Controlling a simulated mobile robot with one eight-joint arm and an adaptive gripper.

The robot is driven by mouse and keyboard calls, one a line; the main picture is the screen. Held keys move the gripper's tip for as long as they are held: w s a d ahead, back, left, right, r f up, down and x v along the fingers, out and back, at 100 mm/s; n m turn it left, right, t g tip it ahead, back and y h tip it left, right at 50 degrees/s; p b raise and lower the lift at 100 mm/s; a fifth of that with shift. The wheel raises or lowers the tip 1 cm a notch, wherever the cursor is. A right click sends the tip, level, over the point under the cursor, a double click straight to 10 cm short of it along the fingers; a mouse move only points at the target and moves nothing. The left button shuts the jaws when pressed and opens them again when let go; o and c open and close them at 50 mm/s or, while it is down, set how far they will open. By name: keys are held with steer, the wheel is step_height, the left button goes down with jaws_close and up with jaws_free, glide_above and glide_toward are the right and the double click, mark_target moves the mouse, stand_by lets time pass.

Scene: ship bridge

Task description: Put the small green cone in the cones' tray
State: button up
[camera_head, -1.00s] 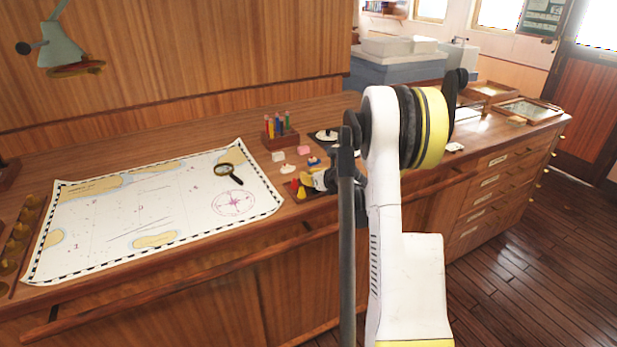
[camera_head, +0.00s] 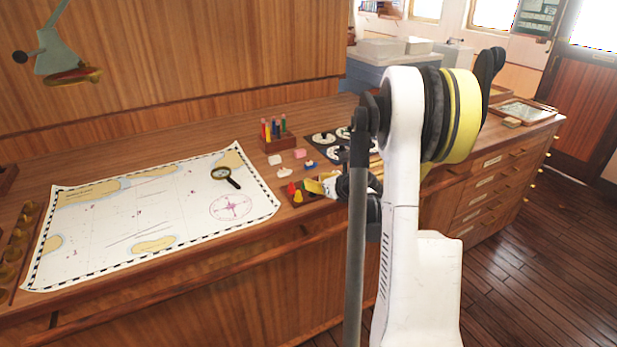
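A small red cone (camera_head: 291,188) and a small yellow cone (camera_head: 298,197) stand at the left end of a dark tray (camera_head: 312,200) near the counter's front edge. My gripper (camera_head: 322,187) is low over the right part of this tray, just right of the cones. It is small and partly covered by my own arm, so I cannot see whether its fingers are open or hold anything. I cannot make out a green cone; it may be hidden behind the gripper or arm.
A chart (camera_head: 150,215) with a magnifying glass (camera_head: 225,176) covers the counter's left. A pencil holder (camera_head: 278,143), small blocks (camera_head: 299,153), a blue and white toy boat (camera_head: 311,164) and a dark board with round white shapes (camera_head: 322,140) lie behind the tray.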

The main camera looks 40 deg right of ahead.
steer(key=v, duration=0.3)
steer(key=shift+s+a+r, duration=0.15)
steer(key=shift+s+r, duration=0.05)
steer(key=shift+s, duration=0.1)
steer(key=s+a+r+n+g+y, duration=0.2)
steer(key=a+r+n, duration=0.2)
steer(key=a+n, duration=0.75)
steer(key=s+a+r+n+g+y, duration=0.15)
steer(key=a+r+n, duration=0.25)
steer(key=a+n, duration=0.75)
steer(key=s+a+n+g+h, duration=0.1)
steer(key=s+a+n+g, duration=0.1)
steer(key=s+a+n, duration=1.3)
steer(key=shift+s+a, duration=0.35)
steer(key=shift+s, duration=0.45)
